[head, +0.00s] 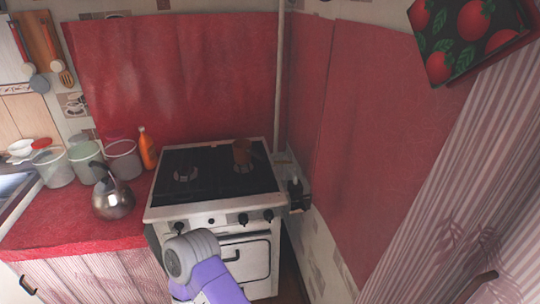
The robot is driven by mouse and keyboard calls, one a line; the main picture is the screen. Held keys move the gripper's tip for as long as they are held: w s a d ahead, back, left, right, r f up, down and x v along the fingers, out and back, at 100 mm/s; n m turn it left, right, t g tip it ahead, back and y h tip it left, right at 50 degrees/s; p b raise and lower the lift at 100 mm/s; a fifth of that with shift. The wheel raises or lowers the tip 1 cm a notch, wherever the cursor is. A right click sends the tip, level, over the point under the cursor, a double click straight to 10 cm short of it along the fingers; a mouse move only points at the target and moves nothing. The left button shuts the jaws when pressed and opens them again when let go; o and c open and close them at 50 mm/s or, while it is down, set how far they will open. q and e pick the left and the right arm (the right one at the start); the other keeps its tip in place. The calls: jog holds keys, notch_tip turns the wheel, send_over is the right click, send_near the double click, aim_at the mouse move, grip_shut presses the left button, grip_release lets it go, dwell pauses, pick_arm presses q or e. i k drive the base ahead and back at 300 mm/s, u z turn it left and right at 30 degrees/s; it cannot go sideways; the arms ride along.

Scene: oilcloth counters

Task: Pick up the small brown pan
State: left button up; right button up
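A small brown pan (242,153) stands on the back right of the black stove top (212,183). It is small in the head view, and its handle cannot be made out clearly. A purple and grey link of one of my arms shows at the bottom, in front of the stove's oven front. Neither gripper can be made out, and nothing is seen touching the pan.
The white stove (250,255) stands in a corner beside red-covered walls. Left of it, the red counter (45,222) holds a metal kettle (113,200), several canisters (124,160) and an orange bottle (147,149). A dark fixture (297,196) is at the stove's right side.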

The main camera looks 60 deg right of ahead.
aim_at(242, 151)
jog(key=z, duration=1.25)
jog(key=i, duration=0.15)
